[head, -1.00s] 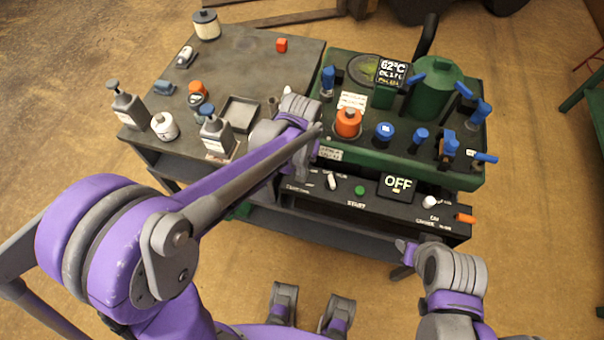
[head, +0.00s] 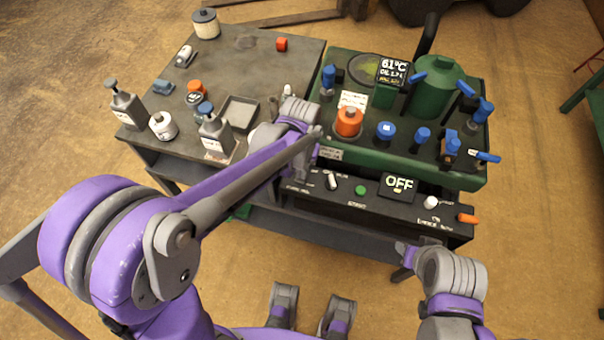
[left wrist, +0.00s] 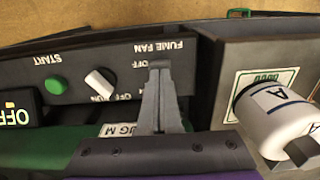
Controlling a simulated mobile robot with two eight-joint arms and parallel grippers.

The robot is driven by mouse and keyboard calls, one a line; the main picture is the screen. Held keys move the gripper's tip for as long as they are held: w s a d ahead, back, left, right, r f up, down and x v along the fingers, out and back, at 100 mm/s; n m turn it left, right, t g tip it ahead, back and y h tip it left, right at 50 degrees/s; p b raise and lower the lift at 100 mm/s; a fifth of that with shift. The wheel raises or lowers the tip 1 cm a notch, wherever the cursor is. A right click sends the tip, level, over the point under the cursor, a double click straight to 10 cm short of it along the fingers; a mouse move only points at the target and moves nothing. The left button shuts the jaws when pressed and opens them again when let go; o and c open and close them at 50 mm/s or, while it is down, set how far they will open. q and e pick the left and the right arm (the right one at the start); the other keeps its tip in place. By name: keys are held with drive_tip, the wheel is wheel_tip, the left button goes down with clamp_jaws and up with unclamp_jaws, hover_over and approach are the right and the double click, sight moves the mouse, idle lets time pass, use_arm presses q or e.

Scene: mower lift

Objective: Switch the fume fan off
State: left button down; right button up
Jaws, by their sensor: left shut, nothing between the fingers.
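The control panel (head: 410,213) is a black strip along the front of the green machine. In the left wrist view, its upside-down FUME FAN lettering (left wrist: 165,48) and OFF and ON marks show around my left gripper (left wrist: 160,66). A white knob (left wrist: 100,82) stands tilted just left of the fingers, apart from them; it also shows in the head view (head: 332,180). My left gripper (head: 302,174) is shut and empty over the panel's left end. Its fingers hide part of the panel.
A green START button (head: 361,190) and an OFF display (head: 399,185) lie right of the knob. Another white knob (head: 431,202) and an orange lever (head: 467,218) are at the right end. Bottles crowd the grey bench (head: 255,65) at left.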

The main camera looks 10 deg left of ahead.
use_arm(q)
drive_tip(key=shift+r+p, duration=2.4)
drive_tip(key=shift+r, duration=1.1)
drive_tip(key=s+a+r+t+p, duration=0.1)
drive_tip(key=s+a+r+t, duration=0.1)
drive_tip(key=s, duration=0.5)
drive_tip(key=s+a+r+t+p, duration=0.1)
drive_tip(key=s+a+r+t, duration=0.2)
drive_tip(key=s, duration=0.4)
drive_tip(key=shift+a+r, duration=0.45)
drive_tip(key=shift+a, duration=0.35)
